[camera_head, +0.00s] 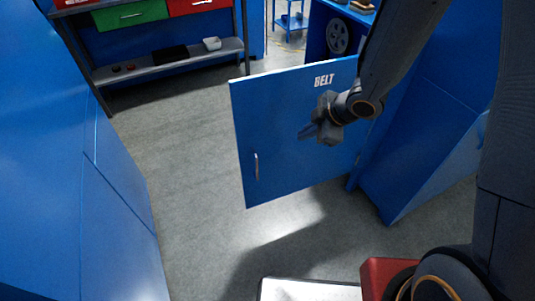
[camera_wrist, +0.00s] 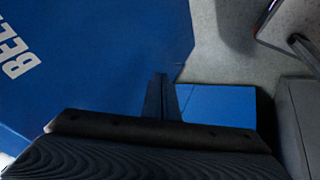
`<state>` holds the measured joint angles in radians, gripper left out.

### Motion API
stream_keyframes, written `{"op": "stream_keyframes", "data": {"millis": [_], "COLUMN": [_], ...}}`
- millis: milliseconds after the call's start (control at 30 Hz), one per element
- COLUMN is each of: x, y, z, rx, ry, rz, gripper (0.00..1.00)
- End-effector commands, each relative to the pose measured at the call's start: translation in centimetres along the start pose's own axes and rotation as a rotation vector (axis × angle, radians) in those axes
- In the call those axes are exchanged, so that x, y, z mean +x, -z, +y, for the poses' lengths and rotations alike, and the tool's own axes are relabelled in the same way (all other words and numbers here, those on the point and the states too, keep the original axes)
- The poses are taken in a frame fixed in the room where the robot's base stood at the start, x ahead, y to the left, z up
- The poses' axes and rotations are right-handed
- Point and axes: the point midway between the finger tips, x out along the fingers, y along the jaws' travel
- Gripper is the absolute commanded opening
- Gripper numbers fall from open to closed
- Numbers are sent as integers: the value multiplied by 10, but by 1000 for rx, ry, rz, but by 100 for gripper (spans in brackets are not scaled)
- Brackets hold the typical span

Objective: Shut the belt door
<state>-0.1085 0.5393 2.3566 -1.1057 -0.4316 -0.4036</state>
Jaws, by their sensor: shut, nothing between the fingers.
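The belt door (camera_head: 290,120) is a blue panel with white "BELT" lettering and a vertical metal handle (camera_head: 256,166) near its left edge. It stands swung open from the blue cabinet (camera_head: 330,25), whose inside shows behind it. My gripper (camera_head: 305,132) is shut and empty in front of the door's upper right part, right of the handle and below the lettering. I cannot tell whether it touches the panel. In the wrist view, the shut fingers (camera_wrist: 161,95) point past the lower edge of the blue door (camera_wrist: 110,60).
A blue cabinet wall (camera_head: 60,150) fills the left side. A shelf (camera_head: 170,65) with green and red bins stands at the back left. A blue cabinet panel (camera_head: 420,170) stands to the right. Grey floor (camera_head: 190,150) is clear left of the door.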

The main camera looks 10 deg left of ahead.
Motion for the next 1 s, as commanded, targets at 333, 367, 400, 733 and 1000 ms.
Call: {"op": "stream_keyframes", "data": {"millis": [333,367,400,733,1000], "x": [50,53,58,114,147], "y": [30,31,31,40,50], "z": [-34,-35,-35,-41,-28], "rx": [-229,-228,-228,-225,-226], "ry": [80,81,81,82,76], "rz": [175,175,174,171,171], "gripper": [0,0,0,0,0]}}
